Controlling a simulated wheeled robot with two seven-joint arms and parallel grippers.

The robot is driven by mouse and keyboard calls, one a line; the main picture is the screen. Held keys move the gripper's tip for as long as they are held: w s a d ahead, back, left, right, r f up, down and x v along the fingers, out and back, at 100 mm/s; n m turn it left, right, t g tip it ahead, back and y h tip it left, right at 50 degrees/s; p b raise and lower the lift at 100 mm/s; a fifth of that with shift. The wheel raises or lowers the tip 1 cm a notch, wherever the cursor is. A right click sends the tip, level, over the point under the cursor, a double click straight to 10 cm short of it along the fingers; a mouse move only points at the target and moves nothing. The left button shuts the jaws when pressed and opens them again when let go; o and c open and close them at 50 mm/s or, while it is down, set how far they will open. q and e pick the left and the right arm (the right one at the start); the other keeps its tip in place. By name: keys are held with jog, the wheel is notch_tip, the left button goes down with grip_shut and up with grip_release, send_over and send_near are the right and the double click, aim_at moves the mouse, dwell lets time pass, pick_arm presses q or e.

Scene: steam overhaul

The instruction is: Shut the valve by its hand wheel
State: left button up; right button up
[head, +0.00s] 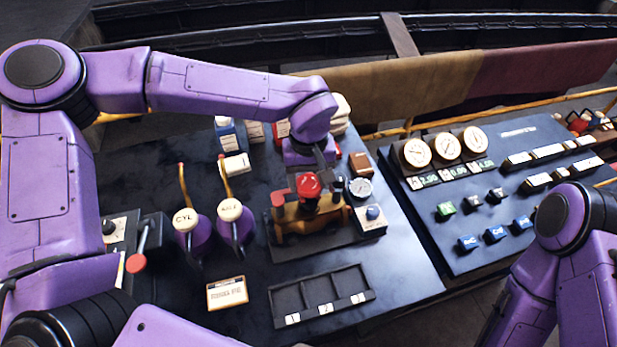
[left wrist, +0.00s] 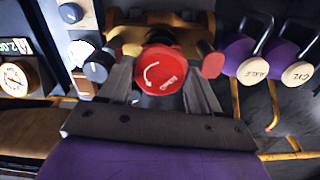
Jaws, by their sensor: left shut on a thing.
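The red hand wheel (head: 308,186) sits on top of the brass valve (head: 292,222), which stands on a dark base plate near the middle of the table. My left gripper (head: 312,176) reaches down to the wheel from behind and above. In the left wrist view its two fingers (left wrist: 160,85) are on either side of the red wheel (left wrist: 160,69), shut on it. A curved arrow and lettering show on the wheel's face. My right arm shows at the right edge of the head view, but its gripper is out of view.
A gauge (head: 360,188) and a small box with a blue knob (head: 373,213) stand right of the valve. Two levers with round labelled tops (head: 230,210) stand left. An empty three-slot tray (head: 322,296) lies in front. A gauge and button panel (head: 500,190) is at right.

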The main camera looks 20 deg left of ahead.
pick_arm(q)
jog(key=shift+m+p, duration=0.4)
jog(key=shift+m, duration=0.4)
jog(key=m, duration=0.5)
jog(key=shift+m, duration=0.3)
jog(key=o, duration=1.2)
jog(key=shift+c, duration=1.2)
jog(key=shift+r, duration=0.1)
